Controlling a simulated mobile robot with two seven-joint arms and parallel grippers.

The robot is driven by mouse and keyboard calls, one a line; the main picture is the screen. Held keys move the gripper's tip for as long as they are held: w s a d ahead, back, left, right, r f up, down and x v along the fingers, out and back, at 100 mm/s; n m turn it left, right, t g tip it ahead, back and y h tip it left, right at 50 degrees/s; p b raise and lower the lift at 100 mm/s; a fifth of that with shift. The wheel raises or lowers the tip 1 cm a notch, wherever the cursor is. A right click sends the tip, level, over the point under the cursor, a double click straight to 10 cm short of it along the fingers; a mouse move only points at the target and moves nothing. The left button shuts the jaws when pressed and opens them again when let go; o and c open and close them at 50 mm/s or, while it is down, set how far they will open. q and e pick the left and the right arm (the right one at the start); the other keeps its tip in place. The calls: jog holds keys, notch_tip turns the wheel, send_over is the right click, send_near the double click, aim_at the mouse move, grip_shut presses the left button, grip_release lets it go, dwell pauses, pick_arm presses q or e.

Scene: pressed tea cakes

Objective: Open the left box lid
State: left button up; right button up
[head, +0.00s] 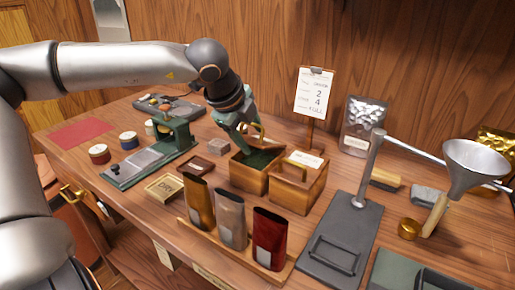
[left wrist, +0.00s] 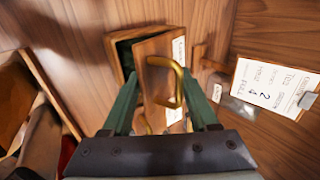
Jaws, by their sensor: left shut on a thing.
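The left box (head: 247,178) is a small wooden box whose dark green inside shows from above. It stands directly left of the right box (head: 297,195), which has a white label and a brass handle on its closed lid. My left gripper (head: 243,128) is over the left box and shut on its lid. A brass handle (head: 257,130) shows beside the fingers. In the left wrist view, the wooden lid (left wrist: 155,75) with its brass handle (left wrist: 178,85) lies between my green fingers, and a dark gap shows at its left. The exact finger contact is hard to see. My right gripper is out of view.
Three pouches, amber (head: 198,202), grey (head: 230,218) and red (head: 269,238), stand in front of the boxes. A sign on a post (head: 314,95) stands behind them. A dark stand (head: 345,230) is at right, a green press (head: 160,150) at left.

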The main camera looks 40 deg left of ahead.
pick_arm(q)
jog(key=shift+w, duration=0.1)
jog(key=shift+w+a+r, duration=0.1)
jog(key=shift+w+r, duration=0.35)
jog(key=shift+r, duration=0.15)
jog(key=shift+w+p, duration=0.3)
jog(key=shift+r, duration=0.1)
jog(key=shift+w+a+r, duration=0.1)
jog(key=shift+w+r, duration=0.1)
jog(key=shift+w, duration=0.3)
jog(key=shift+w+a+r, duration=0.1)
jog(key=shift+w+r, duration=0.1)
jog(key=shift+w, duration=0.3)
jog(key=shift+w+r+p, duration=0.1)
jog(key=shift+p, duration=0.2)
jog(key=shift+w+r+p, duration=0.15)
jog(key=shift+w+r, duration=0.05)
jog(key=shift+w, duration=0.3)
jog(key=shift+w+r+p, duration=0.15)
jog(key=shift+w+r, duration=0.05)
jog(key=shift+w, duration=0.3)
